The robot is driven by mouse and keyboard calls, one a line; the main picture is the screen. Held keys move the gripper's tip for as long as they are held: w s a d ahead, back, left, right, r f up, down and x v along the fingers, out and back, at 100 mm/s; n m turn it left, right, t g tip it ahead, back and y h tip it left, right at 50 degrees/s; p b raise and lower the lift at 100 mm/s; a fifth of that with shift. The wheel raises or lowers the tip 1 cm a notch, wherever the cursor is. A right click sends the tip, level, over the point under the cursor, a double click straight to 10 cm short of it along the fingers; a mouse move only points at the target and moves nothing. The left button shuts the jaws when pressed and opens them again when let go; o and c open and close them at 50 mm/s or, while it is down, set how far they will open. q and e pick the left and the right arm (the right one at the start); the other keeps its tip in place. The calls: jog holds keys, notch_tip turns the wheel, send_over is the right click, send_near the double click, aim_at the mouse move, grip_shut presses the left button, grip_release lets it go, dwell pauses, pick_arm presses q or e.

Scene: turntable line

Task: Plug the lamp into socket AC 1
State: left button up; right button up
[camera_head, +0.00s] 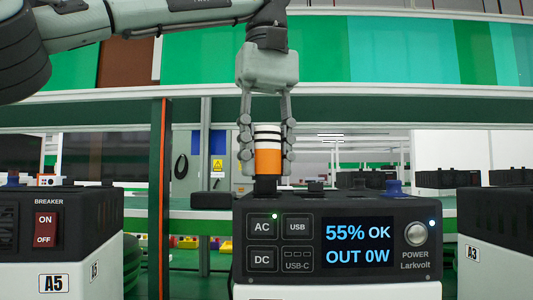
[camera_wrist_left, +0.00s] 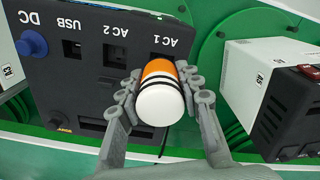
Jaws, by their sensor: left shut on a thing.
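The lamp (camera_head: 267,160) is an orange and white cylinder with black bands, held upright. My left gripper (camera_head: 266,158) is shut on it, one finger on each side. The lamp's dark lower end meets the top of the black power station (camera_head: 300,208). In the left wrist view the lamp (camera_wrist_left: 160,97) hangs over the AC 1 socket (camera_wrist_left: 158,57) and partly hides it. I cannot tell whether the plug is in the socket. The display (camera_head: 358,243) reads 55% OK, OUT 0W. My right gripper is not in view.
Socket AC 2 (camera_wrist_left: 115,57) is beside AC 1, and a blue knob (camera_wrist_left: 32,43) is by the DC label. Other stations stand left (camera_head: 62,235) and right (camera_head: 497,215). A green post (camera_head: 160,200) rises left of the middle station.

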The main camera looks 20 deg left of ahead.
pick_arm(q)
jog(key=shift+f+b, duration=0.45)
jog(key=shift+f, duration=0.7)
jog(key=o, duration=1.3)
jog(key=shift+o, duration=0.2)
